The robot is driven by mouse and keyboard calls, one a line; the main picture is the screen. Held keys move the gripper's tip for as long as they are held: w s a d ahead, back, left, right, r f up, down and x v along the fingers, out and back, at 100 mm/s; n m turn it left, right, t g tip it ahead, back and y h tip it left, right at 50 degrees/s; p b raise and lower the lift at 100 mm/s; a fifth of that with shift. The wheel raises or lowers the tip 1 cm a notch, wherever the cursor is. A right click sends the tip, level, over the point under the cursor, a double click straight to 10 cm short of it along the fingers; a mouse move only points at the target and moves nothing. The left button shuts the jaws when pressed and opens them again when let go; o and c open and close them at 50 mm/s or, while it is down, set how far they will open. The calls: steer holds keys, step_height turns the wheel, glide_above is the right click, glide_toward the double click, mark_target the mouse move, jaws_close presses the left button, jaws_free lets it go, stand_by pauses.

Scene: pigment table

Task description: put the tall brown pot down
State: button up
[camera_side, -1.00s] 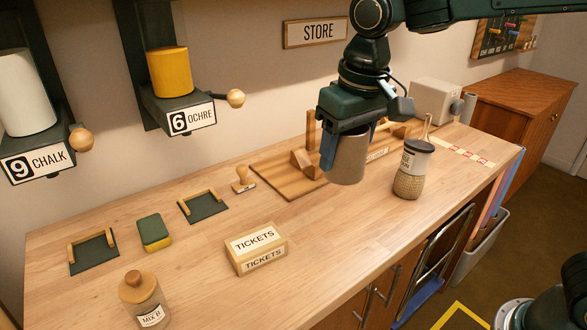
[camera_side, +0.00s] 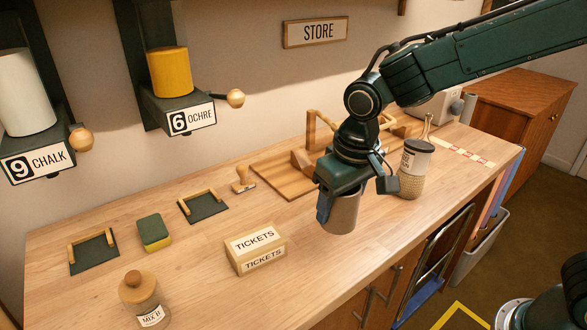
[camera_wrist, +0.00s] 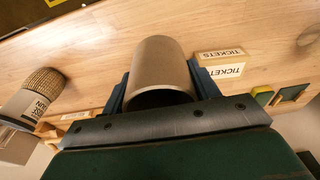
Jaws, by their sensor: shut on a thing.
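The tall brown pot (camera_side: 342,214) is a plain grey-brown cylinder. My gripper (camera_side: 338,198) is shut on it near its upper part, with a blue-grey finger along its left side in the side view. In the wrist view the pot (camera_wrist: 160,68) lies between my gripper's two fingers (camera_wrist: 158,88), its dark open mouth toward the palm. The pot looks upright over the front part of the wooden bench. I cannot tell whether its base touches the bench top.
A ticket box (camera_side: 256,248) stands left of the pot. A jar with a black lid (camera_side: 414,170) stands close on the right. A wooden stand (camera_side: 285,178) is behind. The bench top (camera_side: 310,285) is clear in front, toward its front edge.

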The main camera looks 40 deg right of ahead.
steer(key=shift+f, duration=4.75)
steer(key=shift+f, duration=0.1)
steer(key=o, duration=1.3)
steer(key=r, duration=0.4)
steer(key=s+r, duration=0.1)
steer(key=r, duration=0.7)
steer(key=shift+s, duration=0.4)
steer(key=shift+r, duration=0.1)
